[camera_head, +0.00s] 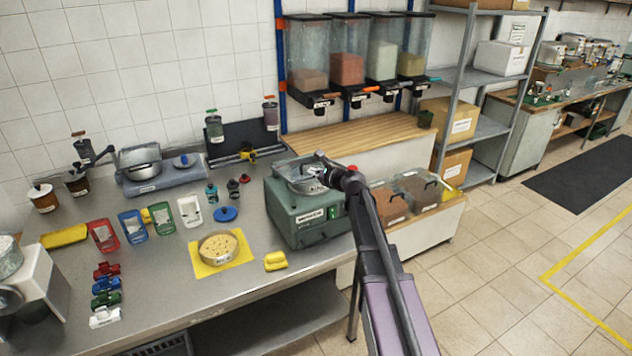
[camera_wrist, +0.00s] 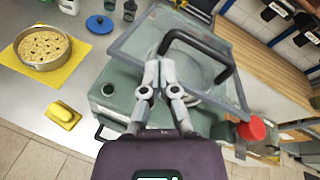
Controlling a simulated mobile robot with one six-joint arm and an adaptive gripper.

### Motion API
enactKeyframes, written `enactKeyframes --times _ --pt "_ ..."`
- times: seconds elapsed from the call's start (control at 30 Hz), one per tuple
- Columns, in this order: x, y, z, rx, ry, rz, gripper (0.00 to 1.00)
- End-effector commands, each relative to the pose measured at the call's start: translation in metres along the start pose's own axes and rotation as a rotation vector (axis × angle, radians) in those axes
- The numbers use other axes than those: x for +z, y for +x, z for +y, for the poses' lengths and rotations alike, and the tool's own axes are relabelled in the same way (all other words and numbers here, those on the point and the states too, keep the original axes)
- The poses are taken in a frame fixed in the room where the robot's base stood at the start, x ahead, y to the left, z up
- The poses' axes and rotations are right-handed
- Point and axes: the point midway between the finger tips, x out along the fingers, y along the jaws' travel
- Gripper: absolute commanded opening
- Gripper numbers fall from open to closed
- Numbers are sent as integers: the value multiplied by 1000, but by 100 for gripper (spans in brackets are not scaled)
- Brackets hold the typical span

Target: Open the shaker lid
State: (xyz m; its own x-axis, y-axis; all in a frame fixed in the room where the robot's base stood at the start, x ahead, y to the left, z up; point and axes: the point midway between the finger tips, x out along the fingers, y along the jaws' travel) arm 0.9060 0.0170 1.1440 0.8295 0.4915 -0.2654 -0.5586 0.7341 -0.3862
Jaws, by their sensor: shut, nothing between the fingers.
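The shaker (camera_head: 308,215) is a green box-shaped machine with a label on its front, at the right end of the steel bench. Its lid (camera_wrist: 128,42) is a clear panel in a grey frame with a black bar handle (camera_wrist: 205,45). A round metal pan shows beneath the panel. I cannot tell whether the lid is fully down or slightly raised. My gripper (camera_head: 324,178) is over the shaker's top. In the wrist view my gripper (camera_wrist: 158,76) is shut and empty, its fingertips over the lid close to the handle's left end. Contact is unclear.
A red knob (camera_wrist: 254,129) sticks out at the shaker's right side. A round sieve (camera_head: 218,247) stands on a yellow mat to the left, with a yellow block (camera_head: 275,261) near the front edge. Clear bins (camera_head: 415,192) stand right of the shaker. Dispensers (camera_head: 345,60) hang behind.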

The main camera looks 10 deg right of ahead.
Motion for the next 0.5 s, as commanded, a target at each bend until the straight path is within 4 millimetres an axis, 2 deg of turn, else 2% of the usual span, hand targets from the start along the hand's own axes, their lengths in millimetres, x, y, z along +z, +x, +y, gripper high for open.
enactKeyframes --times 0.03,0.2,0.5 --pt "-13 -4 5 -33 49 -23 0" --pt "-28 -19 0 -146 228 -104 0" --pt "-46 -38 -9 -263 431 -186 0"
